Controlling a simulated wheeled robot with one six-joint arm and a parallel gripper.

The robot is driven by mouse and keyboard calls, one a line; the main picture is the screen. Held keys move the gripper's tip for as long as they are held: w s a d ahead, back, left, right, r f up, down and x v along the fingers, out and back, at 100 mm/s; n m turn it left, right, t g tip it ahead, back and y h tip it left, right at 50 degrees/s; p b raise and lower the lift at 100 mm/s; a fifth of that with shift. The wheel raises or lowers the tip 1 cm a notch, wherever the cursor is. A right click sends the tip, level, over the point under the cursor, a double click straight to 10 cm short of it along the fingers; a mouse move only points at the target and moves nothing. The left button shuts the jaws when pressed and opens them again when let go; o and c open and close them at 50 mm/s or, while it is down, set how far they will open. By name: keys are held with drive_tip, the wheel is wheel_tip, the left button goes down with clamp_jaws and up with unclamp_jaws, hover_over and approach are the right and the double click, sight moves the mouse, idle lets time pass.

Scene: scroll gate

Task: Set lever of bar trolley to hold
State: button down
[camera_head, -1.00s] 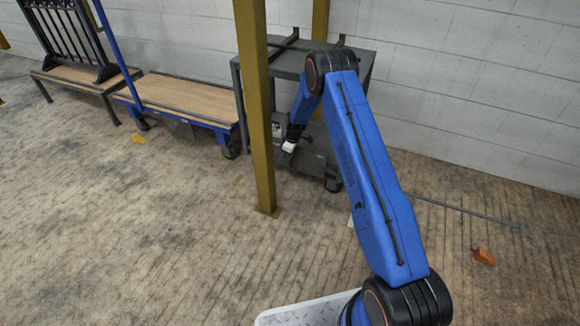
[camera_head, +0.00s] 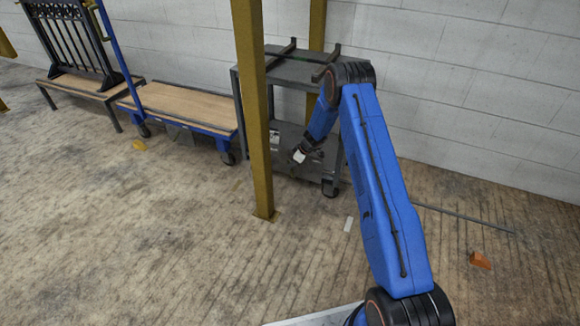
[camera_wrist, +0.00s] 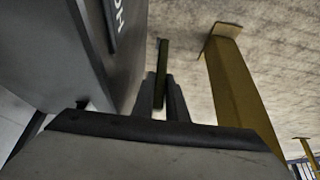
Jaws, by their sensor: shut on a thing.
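The bar trolley (camera_head: 284,64) is a grey two-level cart with dark bars on top, standing by the wall behind a yellow post. My gripper (camera_head: 300,155) is low at its front, by the lower shelf. In the wrist view my gripper (camera_wrist: 161,88) is shut on a thin dark green lever (camera_wrist: 162,60), which sticks out beyond the fingers. A grey panel (camera_wrist: 75,55) of the trolley is close on the left, with white letters starting "HO" (camera_wrist: 121,16). The rest of the word is cut off. The lever is too small to make out in the head view.
The yellow post (camera_head: 255,120) stands just left of my gripper; it also shows at the right in the wrist view (camera_wrist: 235,85). A blue flatbed trolley (camera_head: 185,103) is to the left. A grey rod (camera_head: 465,216) and orange piece (camera_head: 480,260) lie on the floor at right.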

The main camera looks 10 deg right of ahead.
drive_tip(key=shift+d, duration=0.1)
idle(0.4)
drive_tip(key=c, duration=2)
unclamp_jaws()
drive_tip(key=shift+c, duration=0.2)
drive_tip(key=shift+r, duration=0.1)
drive_tip(key=v, duration=0.7)
drive_tip(key=shift+d, duration=0.15)
drive_tip(key=shift+s+r, duration=0.1)
drive_tip(key=shift+r, duration=0.05)
